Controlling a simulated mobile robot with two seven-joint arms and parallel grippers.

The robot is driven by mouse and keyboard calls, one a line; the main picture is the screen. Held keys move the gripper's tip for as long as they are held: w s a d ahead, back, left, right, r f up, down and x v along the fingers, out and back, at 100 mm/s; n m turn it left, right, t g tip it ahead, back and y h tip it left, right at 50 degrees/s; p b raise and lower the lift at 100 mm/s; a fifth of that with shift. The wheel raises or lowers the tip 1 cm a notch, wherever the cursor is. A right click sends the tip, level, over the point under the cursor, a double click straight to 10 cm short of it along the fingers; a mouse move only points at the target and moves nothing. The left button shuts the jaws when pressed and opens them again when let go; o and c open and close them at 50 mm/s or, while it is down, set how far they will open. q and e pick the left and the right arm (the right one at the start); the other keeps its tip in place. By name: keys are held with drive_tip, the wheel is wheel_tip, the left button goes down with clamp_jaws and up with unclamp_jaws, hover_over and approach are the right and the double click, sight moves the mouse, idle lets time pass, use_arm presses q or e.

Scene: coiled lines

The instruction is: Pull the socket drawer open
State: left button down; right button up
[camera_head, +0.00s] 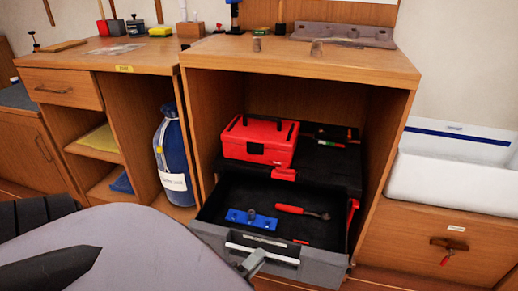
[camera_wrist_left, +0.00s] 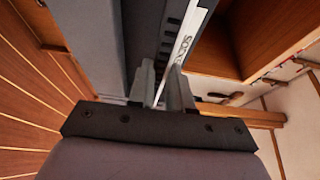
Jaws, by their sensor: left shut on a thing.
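The socket drawer (camera_head: 325,262) is a grey-fronted, black-lined drawer at the bottom of the red and black tool chest in the wooden cabinet. It stands out from the chest, its inside showing. A pale handle bar (camera_head: 262,253) runs across its front. My left gripper (camera_head: 252,262) is at this handle, shut on it, just left of its middle. My right gripper is not in view.
In the drawer lie a blue socket holder (camera_head: 250,219) and a red-handled ratchet (camera_head: 302,211). A red toolbox (camera_head: 260,140) sits on the chest. A blue bag (camera_head: 172,160) stands left; a white sink (camera_head: 455,170) is right. Cabinet walls flank the chest.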

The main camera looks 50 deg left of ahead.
use_arm(q)
drive_tip(key=shift+s, duration=0.1)
drive_tip(key=c, duration=1)
unclamp_jaws()
drive_tip(key=shift+c, duration=0.2)
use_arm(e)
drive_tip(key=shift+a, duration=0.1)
use_arm(q)
drive_tip(key=shift+s, duration=0.1)
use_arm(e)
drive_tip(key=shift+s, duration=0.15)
